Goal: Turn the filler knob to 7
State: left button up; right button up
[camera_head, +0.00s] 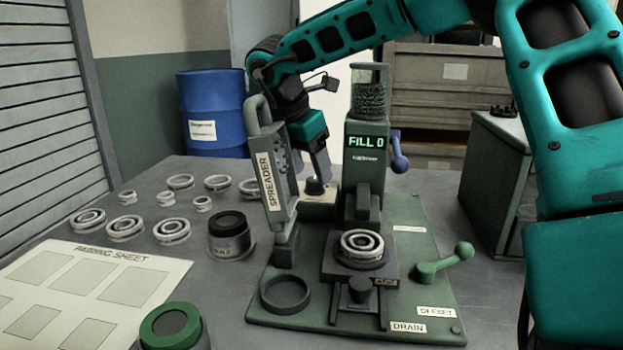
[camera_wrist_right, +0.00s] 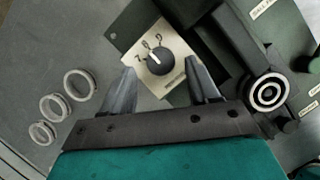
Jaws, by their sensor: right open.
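The filler knob (camera_wrist_right: 160,60) is a dark round knob with a white pointer mark, on a pale plate (camera_wrist_right: 140,37) with printed numbers, a 7 at its left. The mark points to the upper left in the wrist view. In the head view the knob (camera_head: 315,186) sits behind the spreader, and the green display (camera_head: 367,142) reads FILL 0. My right gripper (camera_head: 318,172) is open and points down over the knob. In the wrist view its fingers (camera_wrist_right: 161,66) stand on either side of the knob; I cannot tell whether they touch it. My left gripper is not in view.
The spreader panel (camera_head: 272,178) stands left of the gripper and the filler column (camera_head: 364,165) right of it. A bearing ring (camera_head: 361,243) sits on the machine's front stand.

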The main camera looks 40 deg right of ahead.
jog(key=shift+x, duration=0.95)
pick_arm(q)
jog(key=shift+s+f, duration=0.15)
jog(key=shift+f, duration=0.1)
pick_arm(e)
jog(key=shift+d+f, duration=0.1)
jog(key=shift+f, duration=0.05)
